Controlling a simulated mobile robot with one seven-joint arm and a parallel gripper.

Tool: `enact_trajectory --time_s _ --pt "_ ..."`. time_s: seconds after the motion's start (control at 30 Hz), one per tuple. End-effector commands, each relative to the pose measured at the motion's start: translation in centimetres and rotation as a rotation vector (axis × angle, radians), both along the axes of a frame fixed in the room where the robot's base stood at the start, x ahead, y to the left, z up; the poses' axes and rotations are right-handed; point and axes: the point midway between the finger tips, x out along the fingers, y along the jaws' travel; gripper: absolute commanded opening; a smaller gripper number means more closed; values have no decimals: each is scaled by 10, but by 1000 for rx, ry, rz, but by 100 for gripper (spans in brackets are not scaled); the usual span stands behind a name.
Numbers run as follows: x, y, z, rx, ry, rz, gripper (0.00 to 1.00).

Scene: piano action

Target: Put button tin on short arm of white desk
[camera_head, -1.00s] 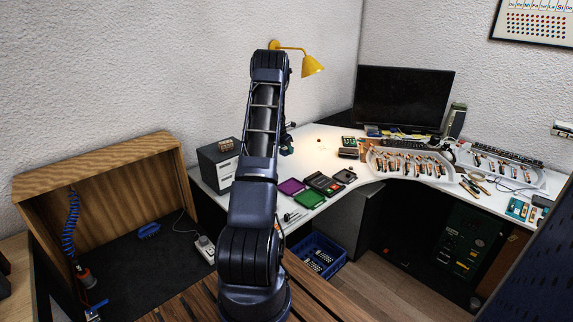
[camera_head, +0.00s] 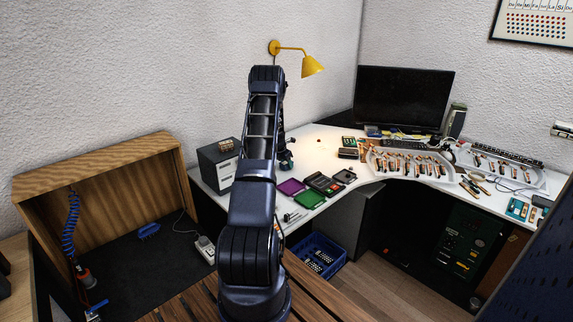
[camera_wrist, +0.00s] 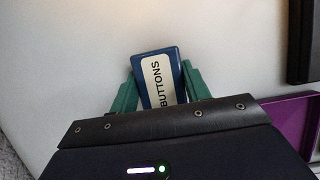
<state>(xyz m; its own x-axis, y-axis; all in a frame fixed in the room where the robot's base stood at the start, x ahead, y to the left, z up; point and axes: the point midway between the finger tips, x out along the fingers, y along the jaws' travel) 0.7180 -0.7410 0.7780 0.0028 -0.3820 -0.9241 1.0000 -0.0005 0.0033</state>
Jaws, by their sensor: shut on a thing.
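The button tin (camera_wrist: 155,62) is a dark blue box with a cream label reading "BUTTONS". In the wrist view it sits between the green fingers of my gripper (camera_wrist: 159,74), which is shut on it. The white desk (camera_head: 322,138) is an L shape; its short arm is the left part, along the left wall. My gripper is over this part, and the white top (camera_wrist: 60,85) fills most of the wrist view. I cannot tell whether the tin touches the top. In the head view my arm hides the tin and most of the gripper.
A dark box (camera_head: 214,165) stands at the desk's left end. A purple tray (camera_head: 291,187), a green tray (camera_head: 309,199) and a dark calculator-like device (camera_head: 323,184) lie near the front edge. A yellow lamp (camera_head: 312,66) hangs above. White top behind the trays is clear.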

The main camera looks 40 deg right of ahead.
Motion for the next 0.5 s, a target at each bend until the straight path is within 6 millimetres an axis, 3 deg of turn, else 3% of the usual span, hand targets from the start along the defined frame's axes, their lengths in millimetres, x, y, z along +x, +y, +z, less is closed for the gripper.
enact_trajectory --time_s 0.17,0.2,0.27,0.5 --pt "0 0 -3 0 1 0 22" --pt "0 0 -3 0 0 0 55" --pt "0 0 -3 0 0 0 67" --pt "0 0 -3 0 0 0 69"
